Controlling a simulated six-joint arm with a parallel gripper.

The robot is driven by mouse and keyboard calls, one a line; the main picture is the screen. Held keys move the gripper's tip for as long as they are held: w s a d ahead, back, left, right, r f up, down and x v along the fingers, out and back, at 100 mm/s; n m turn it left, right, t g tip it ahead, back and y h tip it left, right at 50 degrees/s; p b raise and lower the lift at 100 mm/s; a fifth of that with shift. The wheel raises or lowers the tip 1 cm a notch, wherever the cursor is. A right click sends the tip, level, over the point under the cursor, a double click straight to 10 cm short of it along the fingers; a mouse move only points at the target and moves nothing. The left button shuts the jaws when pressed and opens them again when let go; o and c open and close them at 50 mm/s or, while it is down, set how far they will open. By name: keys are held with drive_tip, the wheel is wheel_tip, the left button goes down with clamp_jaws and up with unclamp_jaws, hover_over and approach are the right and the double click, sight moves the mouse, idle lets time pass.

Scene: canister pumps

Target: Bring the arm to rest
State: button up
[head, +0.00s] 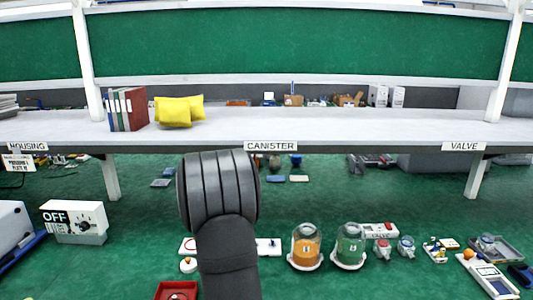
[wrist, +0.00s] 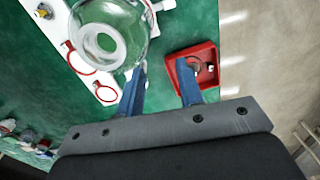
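My gripper (wrist: 162,78) shows in the wrist view with its two blue fingers apart and only green surface and part of a red tray visible between them. A clear glass canister (wrist: 125,18) is beyond the left fingertip; I cannot tell whether they touch. It stands by a white plate (wrist: 85,62) with red rings. In the head view my dark arm rises in the middle and hides my gripper and the glass canister. Parts of the white plate (head: 268,246) show beside the arm.
The red tray (wrist: 208,58) holds a small round part. Two filled canisters, orange (head: 306,250) and green (head: 350,248), stand to the right with small valves (head: 382,249). A white OFF box (head: 75,222) is at left. A long shelf (head: 340,125) crosses the back.

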drive_tip(key=w+d+r, duration=0.3)
drive_tip(key=w+r, duration=0.3)
drive_tip(key=shift+d, duration=0.4)
drive_tip(key=shift+r, duration=0.1)
